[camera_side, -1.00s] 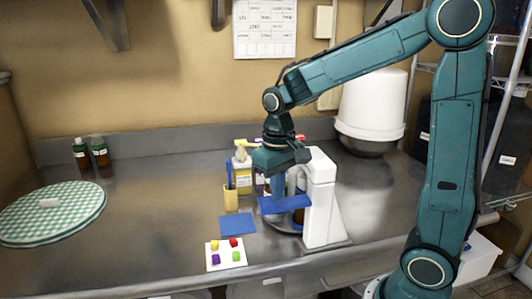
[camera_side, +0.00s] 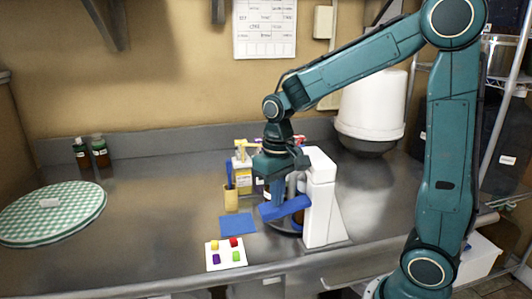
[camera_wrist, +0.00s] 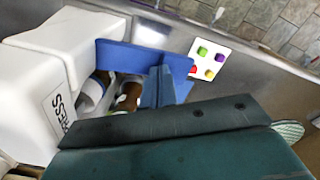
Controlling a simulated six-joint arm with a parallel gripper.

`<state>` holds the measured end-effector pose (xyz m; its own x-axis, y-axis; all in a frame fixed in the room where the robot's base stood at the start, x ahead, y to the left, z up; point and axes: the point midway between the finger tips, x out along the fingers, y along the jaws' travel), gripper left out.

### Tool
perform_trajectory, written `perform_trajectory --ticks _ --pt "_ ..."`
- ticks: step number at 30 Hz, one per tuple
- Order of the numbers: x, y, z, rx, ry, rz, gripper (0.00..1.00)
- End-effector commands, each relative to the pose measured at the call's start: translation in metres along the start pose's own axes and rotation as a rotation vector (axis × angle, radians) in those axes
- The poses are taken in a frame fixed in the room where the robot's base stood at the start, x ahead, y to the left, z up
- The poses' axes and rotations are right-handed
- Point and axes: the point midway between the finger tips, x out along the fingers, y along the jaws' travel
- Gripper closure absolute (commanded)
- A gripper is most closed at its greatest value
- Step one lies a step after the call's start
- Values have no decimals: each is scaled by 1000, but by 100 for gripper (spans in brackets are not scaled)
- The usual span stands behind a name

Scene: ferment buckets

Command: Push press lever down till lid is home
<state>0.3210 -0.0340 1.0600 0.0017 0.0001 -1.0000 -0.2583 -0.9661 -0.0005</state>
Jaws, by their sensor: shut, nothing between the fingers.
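The white press (camera_side: 320,200) stands near the front edge of the counter; its body (camera_wrist: 85,40) with a "PRESS" label shows in the wrist view. Its blue lever (camera_side: 293,206) sticks out to the left and slopes down toward its free end; it also shows in the wrist view (camera_wrist: 125,55). My gripper (camera_side: 276,203) is shut and empty, its blue fingertips at the lever from above; whether they touch is unclear. The fingers (camera_wrist: 160,76) overlap the lever in the wrist view. An amber jar (camera_wrist: 130,96) shows under the lever. The lid's seating cannot be told.
A blue square mat (camera_side: 237,224) and a white card (camera_side: 226,254) with several coloured cubes lie left of the press. A yellow cup (camera_side: 231,200) and bottles (camera_side: 243,178) stand behind. A green checked round (camera_side: 50,214) lies far left. The counter between is clear.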

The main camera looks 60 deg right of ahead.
Motion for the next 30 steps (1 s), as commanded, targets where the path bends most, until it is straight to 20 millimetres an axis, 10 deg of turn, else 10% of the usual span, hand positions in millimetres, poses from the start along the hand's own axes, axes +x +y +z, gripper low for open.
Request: perform_trajectory --ticks 30 --pt "-19 0 0 0 0 0 100"
